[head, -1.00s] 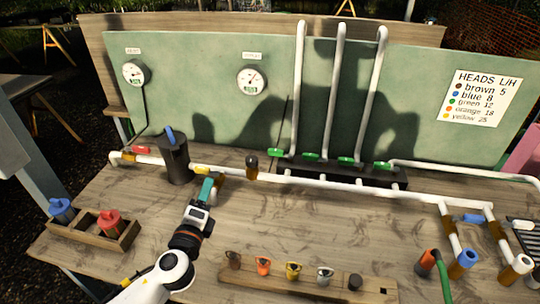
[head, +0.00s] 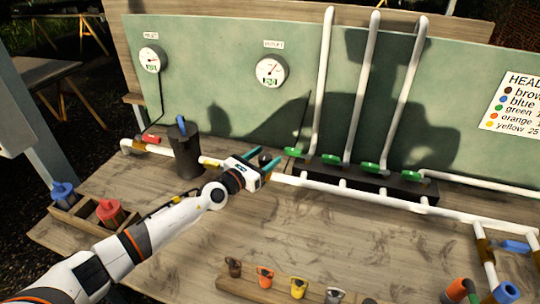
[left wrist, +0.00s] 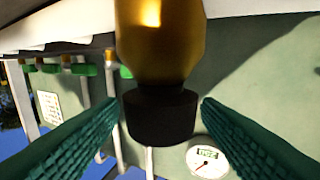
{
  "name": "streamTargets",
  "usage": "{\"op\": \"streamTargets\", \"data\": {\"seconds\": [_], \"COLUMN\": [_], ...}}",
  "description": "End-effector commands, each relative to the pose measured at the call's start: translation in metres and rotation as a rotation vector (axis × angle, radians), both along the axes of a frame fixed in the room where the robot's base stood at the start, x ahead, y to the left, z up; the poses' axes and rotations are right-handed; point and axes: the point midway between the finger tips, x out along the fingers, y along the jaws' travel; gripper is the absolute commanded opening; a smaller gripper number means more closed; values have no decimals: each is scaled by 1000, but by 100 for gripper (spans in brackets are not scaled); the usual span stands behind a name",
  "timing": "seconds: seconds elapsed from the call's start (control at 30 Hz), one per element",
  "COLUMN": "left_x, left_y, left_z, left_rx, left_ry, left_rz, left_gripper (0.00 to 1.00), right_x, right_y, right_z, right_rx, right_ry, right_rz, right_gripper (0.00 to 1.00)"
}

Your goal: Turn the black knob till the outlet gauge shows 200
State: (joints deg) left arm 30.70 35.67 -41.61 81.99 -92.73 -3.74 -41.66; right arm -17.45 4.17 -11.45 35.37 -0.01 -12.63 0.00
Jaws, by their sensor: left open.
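The black knob (left wrist: 160,116) sits below a brass body (left wrist: 160,40) in the left wrist view. My left gripper (head: 268,160) is open, with one green finger on each side of the knob; a small gap seems to show on both sides. In the head view the gripper and its fingers largely cover the knob. The outlet gauge (head: 272,70) is a round white dial on the green board, with a small green readout too blurred to read surely. It also shows in the left wrist view (left wrist: 207,161). My right gripper is not in view.
The inlet gauge (head: 150,59) is at the left of the board. A dark cylinder (head: 185,150) with a blue handle stands left of the gripper. White pipe (head: 380,199) and green valve handles (head: 331,160) lie to the right. Several coloured tags stand in front.

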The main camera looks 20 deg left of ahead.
Motion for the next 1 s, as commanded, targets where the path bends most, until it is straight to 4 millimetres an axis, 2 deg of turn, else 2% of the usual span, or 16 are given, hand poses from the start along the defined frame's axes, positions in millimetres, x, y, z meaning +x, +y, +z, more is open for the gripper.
{"op": "streamTargets", "data": {"seconds": [0.03,0.2,0.53,0.57,0.8,1.0], "left_x": [8,21,24,24,23,23], "left_y": [-3,-10,-11,-11,-11,-11], "left_z": [-2,-1,0,0,0,0], "left_rx": [-1,-1,-2,-2,-2,-3], "left_ry": [-2,0,1,1,1,1], "left_rz": [1,0,0,0,0,4], "left_gripper": [58,58,58,55,16,14], "right_x": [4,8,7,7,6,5], "right_y": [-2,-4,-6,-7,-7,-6], "right_z": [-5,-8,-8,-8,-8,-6], "right_rx": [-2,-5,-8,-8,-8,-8], "right_ry": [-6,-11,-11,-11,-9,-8], "right_rz": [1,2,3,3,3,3], "right_gripper": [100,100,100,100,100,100]}}
